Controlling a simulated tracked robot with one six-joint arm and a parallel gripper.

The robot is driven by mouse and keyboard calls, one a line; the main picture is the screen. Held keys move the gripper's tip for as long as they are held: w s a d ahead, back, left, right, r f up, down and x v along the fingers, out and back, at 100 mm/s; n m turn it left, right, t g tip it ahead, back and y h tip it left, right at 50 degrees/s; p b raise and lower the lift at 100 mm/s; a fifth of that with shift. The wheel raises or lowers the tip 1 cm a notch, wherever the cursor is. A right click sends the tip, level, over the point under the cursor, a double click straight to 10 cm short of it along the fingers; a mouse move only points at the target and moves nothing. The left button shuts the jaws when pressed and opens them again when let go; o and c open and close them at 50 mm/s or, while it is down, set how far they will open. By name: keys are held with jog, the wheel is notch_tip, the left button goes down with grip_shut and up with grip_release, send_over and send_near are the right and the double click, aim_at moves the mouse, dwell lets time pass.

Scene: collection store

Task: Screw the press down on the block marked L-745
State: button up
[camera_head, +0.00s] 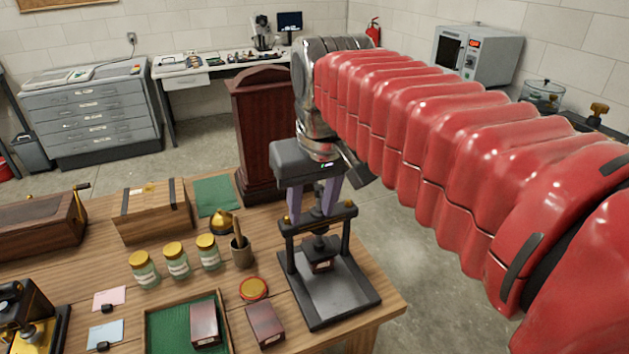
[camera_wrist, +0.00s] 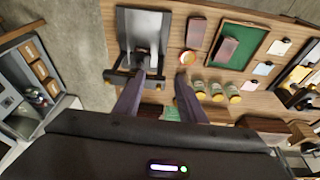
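The black press (camera_head: 330,297) stands at the table's right end, with a dark screw and crossbar on top. In the wrist view the press (camera_wrist: 144,32) is beyond the left fingertip, and the gripper (camera_wrist: 163,74) is open. Whether a finger touches the crossbar I cannot tell.
A second dark red block (camera_head: 265,324) lies on the table, and a third (camera_head: 204,322) in a green-lined tray (camera_head: 158,336). A red-lidded tin (camera_head: 254,289), a mortar (camera_head: 242,252) and jars (camera_head: 177,262) stand left of the press. A wooden cabinet (camera_head: 262,125) rises behind.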

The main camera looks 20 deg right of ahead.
aim_at(321, 189)
jog(key=w+d+r+g, duration=0.1)
jog(key=w+d+r, duration=0.2)
jog(key=w, duration=0.3)
jog(key=w+d+r+g, duration=0.2)
jog(key=w+d+r, duration=0.2)
jog(key=w, duration=0.3)
jog(key=shift+d+r+m, duration=0.2)
jog(key=shift+d+m, duration=0.05)
jog(key=shift+m, duration=0.05)
jog(key=shift+f, duration=0.15)
notch_tip(321, 189, down, 14)
jog(key=shift+r, duration=0.2)
jog(key=shift+c, duration=0.3)
grip_shut()
